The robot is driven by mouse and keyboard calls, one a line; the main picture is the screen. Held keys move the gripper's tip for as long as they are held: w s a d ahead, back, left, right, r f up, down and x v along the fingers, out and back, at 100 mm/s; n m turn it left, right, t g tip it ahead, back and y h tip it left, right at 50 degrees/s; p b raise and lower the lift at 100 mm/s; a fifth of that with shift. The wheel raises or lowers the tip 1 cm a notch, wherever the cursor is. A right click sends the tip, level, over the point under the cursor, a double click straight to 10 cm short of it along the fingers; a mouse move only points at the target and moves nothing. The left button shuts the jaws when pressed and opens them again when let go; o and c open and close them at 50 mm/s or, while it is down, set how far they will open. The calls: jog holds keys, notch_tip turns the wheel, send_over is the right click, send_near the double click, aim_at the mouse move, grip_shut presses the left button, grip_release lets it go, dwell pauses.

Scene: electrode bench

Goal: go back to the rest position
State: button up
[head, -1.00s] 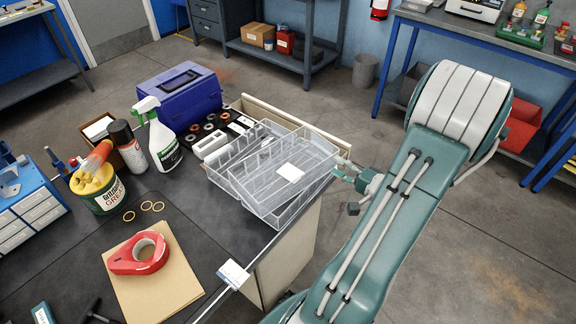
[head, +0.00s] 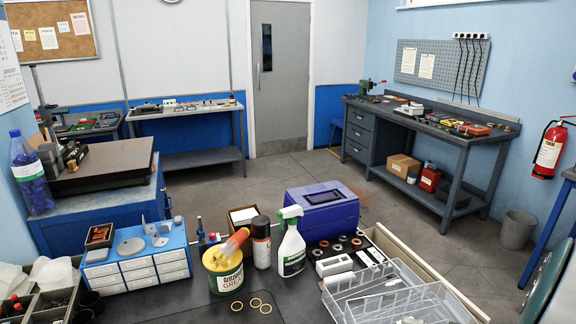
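My gripper is not in view. Only a green edge of my own arm shows at the lower right border of the head view, so I cannot see what the gripper is near or whether it holds anything. The clear plastic divided tray (head: 408,302) lies on the near right of the dark bench (head: 180,308), cut off by the bottom edge, with nothing of my gripper visible at it.
Drawers (head: 137,264) stand left. A bin (head: 517,229) and workbench (head: 428,135) are right; open floor (head: 390,203) lies between.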

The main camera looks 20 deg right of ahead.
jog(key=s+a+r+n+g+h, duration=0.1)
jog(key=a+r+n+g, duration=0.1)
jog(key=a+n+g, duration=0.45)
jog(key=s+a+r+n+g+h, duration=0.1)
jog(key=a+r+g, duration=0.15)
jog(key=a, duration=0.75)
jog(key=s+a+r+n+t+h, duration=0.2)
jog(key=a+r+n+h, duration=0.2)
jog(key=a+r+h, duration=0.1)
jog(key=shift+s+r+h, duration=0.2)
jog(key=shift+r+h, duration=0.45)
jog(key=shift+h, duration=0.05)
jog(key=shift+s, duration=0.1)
